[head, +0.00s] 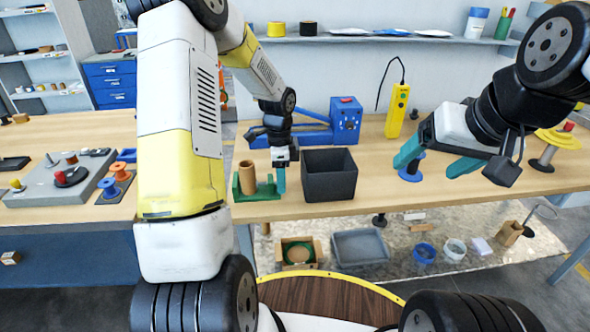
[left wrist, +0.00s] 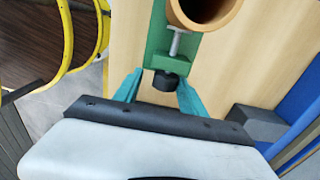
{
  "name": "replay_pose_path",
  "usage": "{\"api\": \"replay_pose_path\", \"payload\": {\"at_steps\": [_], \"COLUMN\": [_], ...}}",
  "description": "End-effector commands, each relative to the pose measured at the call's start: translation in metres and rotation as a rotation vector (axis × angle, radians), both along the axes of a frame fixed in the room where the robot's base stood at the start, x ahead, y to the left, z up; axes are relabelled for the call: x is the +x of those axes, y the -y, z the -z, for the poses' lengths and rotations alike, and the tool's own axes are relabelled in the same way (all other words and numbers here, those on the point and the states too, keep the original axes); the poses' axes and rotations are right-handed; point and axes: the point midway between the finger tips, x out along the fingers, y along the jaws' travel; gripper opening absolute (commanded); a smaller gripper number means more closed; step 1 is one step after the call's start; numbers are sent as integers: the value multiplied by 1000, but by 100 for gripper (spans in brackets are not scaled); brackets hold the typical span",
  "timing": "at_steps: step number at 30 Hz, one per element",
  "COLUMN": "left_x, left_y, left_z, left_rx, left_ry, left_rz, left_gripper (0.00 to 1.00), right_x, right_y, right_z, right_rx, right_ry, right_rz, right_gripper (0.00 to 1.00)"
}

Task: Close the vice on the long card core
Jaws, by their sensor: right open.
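The green vice (head: 258,195) stands near the front edge of the table, with the brown card core (head: 247,177) upright in it. In the left wrist view the core's round rim (left wrist: 200,26) shows at the top, with the green vice (left wrist: 158,35), its metal screw and a black knob (left wrist: 165,82) below it. My left gripper (head: 279,180) is at the vice's right end; in the left wrist view its teal fingers (left wrist: 159,88) stand apart on either side of the knob. Whether they touch it is unclear. My right gripper (head: 436,160) is open and empty above the table, far right of the vice.
A black open bin (head: 330,185) stands close right of the left gripper. A blue machine (head: 345,120) is behind it, and a yellow pendant (head: 397,110) stands further right. A blue-based spool stand (head: 411,172) is under the right gripper. A grey board (head: 60,180) lies on the left.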

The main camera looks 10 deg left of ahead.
Motion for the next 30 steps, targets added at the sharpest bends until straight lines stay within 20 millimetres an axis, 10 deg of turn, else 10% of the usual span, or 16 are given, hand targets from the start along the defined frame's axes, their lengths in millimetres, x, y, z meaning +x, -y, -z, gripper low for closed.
{"api": "replay_pose_path", "payload": {"at_steps": [30], "left_x": [-7], "left_y": [2], "left_z": [3], "left_rx": [88], "left_ry": [305], "left_rz": [-1], "left_gripper": [45], "right_x": [0], "right_y": [0], "right_z": [0], "right_rx": [0], "right_ry": [0], "right_rz": [0], "right_gripper": [79]}}
